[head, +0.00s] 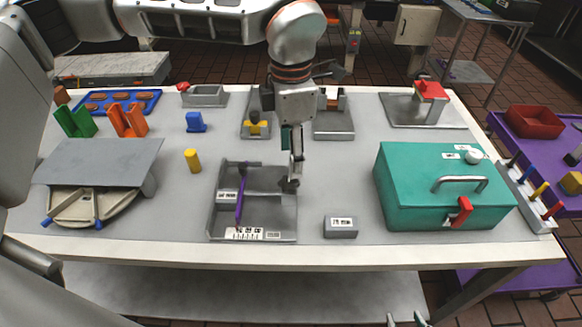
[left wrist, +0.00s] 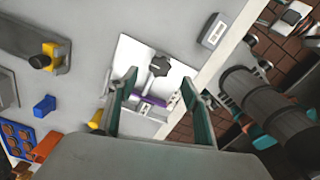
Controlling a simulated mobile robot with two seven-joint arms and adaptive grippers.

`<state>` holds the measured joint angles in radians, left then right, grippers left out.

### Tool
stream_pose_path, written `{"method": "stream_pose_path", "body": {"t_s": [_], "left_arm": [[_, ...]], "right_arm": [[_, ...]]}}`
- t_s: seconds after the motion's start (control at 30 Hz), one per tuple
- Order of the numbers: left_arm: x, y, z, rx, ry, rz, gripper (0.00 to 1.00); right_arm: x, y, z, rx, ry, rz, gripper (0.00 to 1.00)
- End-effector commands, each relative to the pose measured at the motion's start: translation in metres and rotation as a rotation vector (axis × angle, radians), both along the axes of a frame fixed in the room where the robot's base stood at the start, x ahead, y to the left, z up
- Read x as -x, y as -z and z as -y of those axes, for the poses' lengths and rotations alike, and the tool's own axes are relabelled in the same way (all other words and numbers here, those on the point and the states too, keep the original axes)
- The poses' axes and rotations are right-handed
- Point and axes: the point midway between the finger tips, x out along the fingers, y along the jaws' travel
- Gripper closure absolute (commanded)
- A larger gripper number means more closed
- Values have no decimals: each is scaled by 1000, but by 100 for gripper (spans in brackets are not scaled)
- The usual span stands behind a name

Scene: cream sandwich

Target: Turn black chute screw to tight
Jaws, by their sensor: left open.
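The black chute screw (head: 289,184) is a dark knob at the right side of the grey chute frame (head: 268,216), partly hidden by my left gripper in the head view. In the left wrist view the black screw (left wrist: 158,68) shows clearly between the teal fingers. A purple bar (head: 241,195) crosses the chute frame. My left gripper (head: 292,156) points down over the frame, open, its fingers (left wrist: 158,82) apart on either side of the screw in the picture. Contact cannot be judged. My right gripper (head: 405,319) shows only as two separated tips below the table's front edge.
A teal box (head: 405,165) with a handle and red latch stands right of the chute. A small labelled grey block (head: 340,228) lies between them. A yellow cylinder (head: 192,160) and a grey-topped round device (head: 100,160) stand left. Trays line the back.

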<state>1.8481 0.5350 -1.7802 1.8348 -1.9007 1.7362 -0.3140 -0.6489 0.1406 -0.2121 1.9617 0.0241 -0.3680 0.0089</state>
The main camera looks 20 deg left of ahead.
Motion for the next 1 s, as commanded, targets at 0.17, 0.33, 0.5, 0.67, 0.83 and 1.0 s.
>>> {"method": "stream_pose_path", "body": {"t_s": [0.17, 0.33, 0.5, 0.67, 0.83, 1.0], "left_arm": [[0, -33, 0, 1, 1, 3, 51], [0, -50, 0, 0, 0, 1, 51], [0, -54, 0, 0, 1, 0, 51], [0, -54, 0, 0, 1, 0, 51], [0, -54, 0, 0, 1, 0, 51], [0, -54, 0, 0, 1, 0, 51]], "right_arm": [[0, 0, 0, -1, 0, 1, 60], [0, 0, 0, -1, 0, 1, 60], [0, 0, -1, -1, 0, 1, 60], [0, 0, -1, -1, 0, 1, 60], [0, 0, -1, -2, 1, 1, 60], [-2, -1, -1, -3, 1, 3, 60]]}}
